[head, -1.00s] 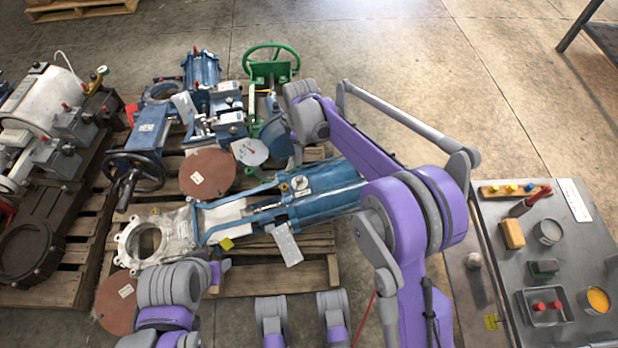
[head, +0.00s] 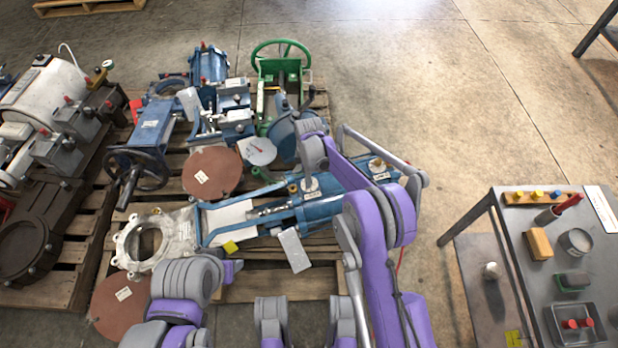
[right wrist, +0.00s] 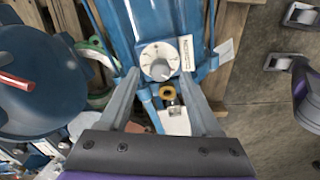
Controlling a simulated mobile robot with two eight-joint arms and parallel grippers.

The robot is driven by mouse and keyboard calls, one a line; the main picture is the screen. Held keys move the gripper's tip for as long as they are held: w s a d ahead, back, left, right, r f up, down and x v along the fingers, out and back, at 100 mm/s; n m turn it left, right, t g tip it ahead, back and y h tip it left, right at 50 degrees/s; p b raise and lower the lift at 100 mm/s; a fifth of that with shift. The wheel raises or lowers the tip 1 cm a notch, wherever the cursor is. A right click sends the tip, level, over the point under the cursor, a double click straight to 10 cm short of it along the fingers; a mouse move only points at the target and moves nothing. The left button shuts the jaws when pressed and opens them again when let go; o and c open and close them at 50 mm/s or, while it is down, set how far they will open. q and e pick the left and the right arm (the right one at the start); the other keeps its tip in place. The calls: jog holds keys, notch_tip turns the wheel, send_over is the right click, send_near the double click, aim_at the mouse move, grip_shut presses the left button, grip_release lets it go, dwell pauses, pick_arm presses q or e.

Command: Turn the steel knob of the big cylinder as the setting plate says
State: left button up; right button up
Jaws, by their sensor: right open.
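The big blue cylinder (head: 340,185) lies on the pallet. Its steel knob (head: 311,184) sits on a round pale dial on the upper side. In the right wrist view the steel knob (right wrist: 160,61) shows from above with marks around it. A white lettered plate (right wrist: 187,53) is just right of it; its text is too small to read. My right gripper (right wrist: 160,76) is open, its two fingers on either side just below the knob, holding nothing. Its fingers are hard to make out in the head view. My left gripper (head: 232,270) is low over the pallet's front; its jaws are unclear.
A brass knob (head: 377,164) is on the cylinder's far end, and a brass fitting (right wrist: 167,92) lies between my right fingers. A blue round housing with a red handle (right wrist: 15,80) is close on the left. A grey table (head: 560,255) with tools stands at right.

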jog(key=shift+f, duration=0.95)
jog(key=shift+c, duration=0.2)
grip_shut()
